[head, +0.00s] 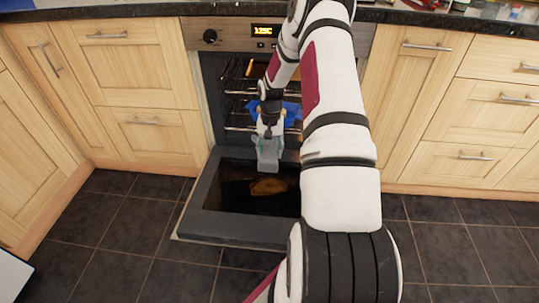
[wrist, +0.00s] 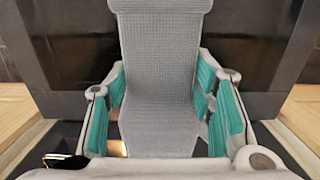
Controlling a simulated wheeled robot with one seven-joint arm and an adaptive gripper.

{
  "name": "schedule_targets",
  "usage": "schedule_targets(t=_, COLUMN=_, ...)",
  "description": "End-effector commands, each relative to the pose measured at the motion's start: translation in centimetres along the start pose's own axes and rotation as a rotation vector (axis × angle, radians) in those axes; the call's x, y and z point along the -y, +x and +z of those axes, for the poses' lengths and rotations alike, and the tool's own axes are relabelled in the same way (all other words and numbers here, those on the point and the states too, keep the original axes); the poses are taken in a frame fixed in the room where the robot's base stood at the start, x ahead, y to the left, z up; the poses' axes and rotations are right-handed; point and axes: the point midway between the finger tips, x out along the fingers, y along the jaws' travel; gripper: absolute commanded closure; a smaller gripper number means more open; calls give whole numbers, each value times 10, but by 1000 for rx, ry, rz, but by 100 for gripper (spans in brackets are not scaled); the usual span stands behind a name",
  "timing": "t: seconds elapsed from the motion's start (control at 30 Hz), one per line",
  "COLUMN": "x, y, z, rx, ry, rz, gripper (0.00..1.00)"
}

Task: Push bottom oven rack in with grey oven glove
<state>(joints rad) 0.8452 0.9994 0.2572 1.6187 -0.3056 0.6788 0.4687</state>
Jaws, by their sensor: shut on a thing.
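The oven (head: 222,70) stands open, with its door (head: 205,205) folded down flat in front. Inside, the bottom rack (head: 238,128) shows as a wire edge left of my gripper; the rest of it is hidden by my arm. My gripper (head: 267,146) is over the inner part of the open door, in front of the rack. It is shut on the grey oven glove (head: 268,162), which hangs below the fingers. In the wrist view the knitted glove (wrist: 163,45) runs between the teal finger pads and extends past the fingertips. I cannot tell whether the glove touches the rack.
An upper rack (head: 238,92) is above the bottom one. Something blue (head: 292,112) shows behind my gripper in the oven. A yellowish-brown shape (head: 268,187) shows on the door glass, perhaps a reflection. Wooden cabinets (head: 130,75) flank the oven; dark tiled floor (head: 110,260) is clear at left.

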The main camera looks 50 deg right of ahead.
Motion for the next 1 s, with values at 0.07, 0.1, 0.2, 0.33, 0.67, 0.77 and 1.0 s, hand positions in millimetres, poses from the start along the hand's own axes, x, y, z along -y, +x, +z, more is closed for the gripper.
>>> schedule_targets(t=0.07, x=0, y=0, z=-8, rx=-2, ry=0, rz=-1, gripper=90)
schedule_targets(t=0.1, x=0, y=0, z=-11, rx=-2, ry=0, rz=-1, gripper=90)
schedule_targets(t=0.2, x=0, y=-2, z=-19, rx=-3, ry=0, rz=-1, gripper=90)
schedule_targets(t=0.33, x=1, y=-3, z=-30, rx=-3, ry=0, rz=-1, gripper=90)
schedule_targets(t=0.67, x=0, y=-6, z=-49, rx=-2, ry=0, rz=0, gripper=90)
schedule_targets(t=0.77, x=0, y=-6, z=-50, rx=-1, ry=0, rz=0, gripper=90)
schedule_targets(t=1.0, x=0, y=-6, z=-48, rx=-1, ry=0, rz=0, gripper=90)
